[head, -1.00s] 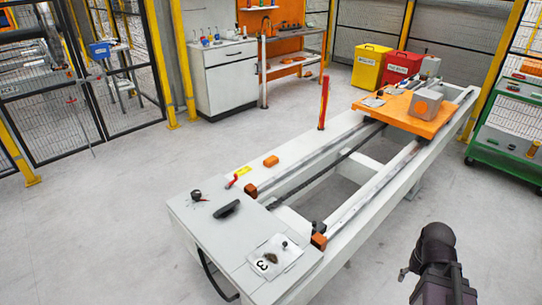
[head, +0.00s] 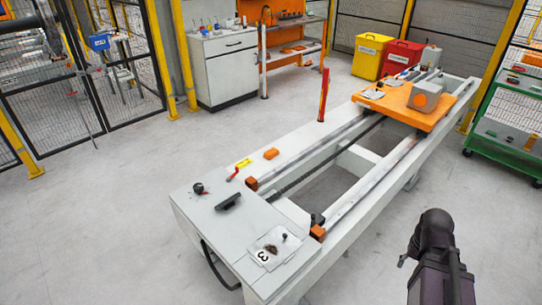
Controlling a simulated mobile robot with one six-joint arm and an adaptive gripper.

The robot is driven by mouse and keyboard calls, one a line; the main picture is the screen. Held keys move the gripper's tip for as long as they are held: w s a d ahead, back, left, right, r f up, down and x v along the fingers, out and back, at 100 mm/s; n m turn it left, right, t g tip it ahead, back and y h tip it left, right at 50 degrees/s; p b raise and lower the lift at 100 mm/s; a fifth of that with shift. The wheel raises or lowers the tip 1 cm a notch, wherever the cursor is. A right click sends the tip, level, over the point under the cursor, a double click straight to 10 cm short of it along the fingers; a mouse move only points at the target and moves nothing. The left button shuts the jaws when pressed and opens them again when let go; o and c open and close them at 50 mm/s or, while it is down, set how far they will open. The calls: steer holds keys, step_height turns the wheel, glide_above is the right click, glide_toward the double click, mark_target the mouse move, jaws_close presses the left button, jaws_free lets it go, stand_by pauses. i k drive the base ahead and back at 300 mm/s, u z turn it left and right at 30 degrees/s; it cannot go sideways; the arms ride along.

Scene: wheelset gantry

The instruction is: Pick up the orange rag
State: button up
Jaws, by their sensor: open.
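A small orange piece (head: 271,154), which looks like the folded orange rag, lies on the pale left beam of the gantry frame (head: 215,170), behind the yellow label. My arm, dark and purplish, rises at the bottom right, on the floor side of the frame. My gripper (head: 404,261) shows only as a small black part at its left side; it is open and holds nothing that I can see. It is well apart from the orange piece, with the frame between them. Its fingertips are hard to make out.
An orange carriage plate (head: 400,112) with a grey box sits at the frame's far end. A black handle (head: 228,201) and a plate marked 3 (head: 275,249) lie on the near end. Floor at left is clear.

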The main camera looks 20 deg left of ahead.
mark_target(272, 154)
steer(key=z, duration=0.1)
steer(key=k, duration=0.6)
steer(key=u, duration=2.15)
steer(key=i, duration=1.45)
